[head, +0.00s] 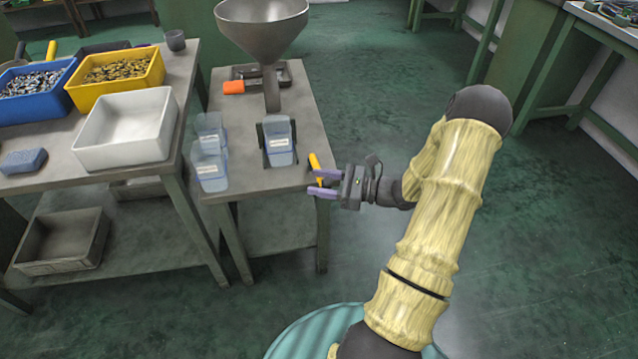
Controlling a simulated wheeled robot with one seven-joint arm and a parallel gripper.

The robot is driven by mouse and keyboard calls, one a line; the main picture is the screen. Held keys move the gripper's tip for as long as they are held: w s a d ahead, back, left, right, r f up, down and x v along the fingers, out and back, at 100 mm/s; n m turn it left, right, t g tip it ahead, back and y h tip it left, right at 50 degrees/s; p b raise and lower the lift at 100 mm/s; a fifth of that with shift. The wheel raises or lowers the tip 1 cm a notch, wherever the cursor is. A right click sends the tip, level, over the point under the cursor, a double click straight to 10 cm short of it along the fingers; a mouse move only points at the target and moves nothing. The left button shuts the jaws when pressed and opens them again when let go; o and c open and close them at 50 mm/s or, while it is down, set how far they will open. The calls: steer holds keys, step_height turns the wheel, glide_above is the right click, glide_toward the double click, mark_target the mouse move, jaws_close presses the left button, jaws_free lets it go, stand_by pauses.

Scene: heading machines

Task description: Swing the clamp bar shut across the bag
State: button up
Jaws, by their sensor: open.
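A pale blue translucent bag (279,143) with a white label stands in a dark holder on the small table, just in front of the funnel spout. A short yellow-orange bar (315,161) at the right edge of this table looks like the clamp bar. It stands apart from the bag, to its right, and does not lie across it. My gripper (314,183) has purple fingers spread open and pointing left, at the bar's near end. The upper finger overlaps the bar in the view; I cannot tell whether they touch. The bar's pivot is not clear.
A grey funnel (262,30) rises behind the bag. Two more bags, one behind (210,128) and one in front (209,168), stand to the left. A dark tray (262,72) and an orange item (234,87) lie farther back. The left bench holds a white bin (122,160).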

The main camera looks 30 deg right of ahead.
steer(key=shift+w+a, duration=0.2)
steer(key=shift+a, duration=0.1)
jaws_close()
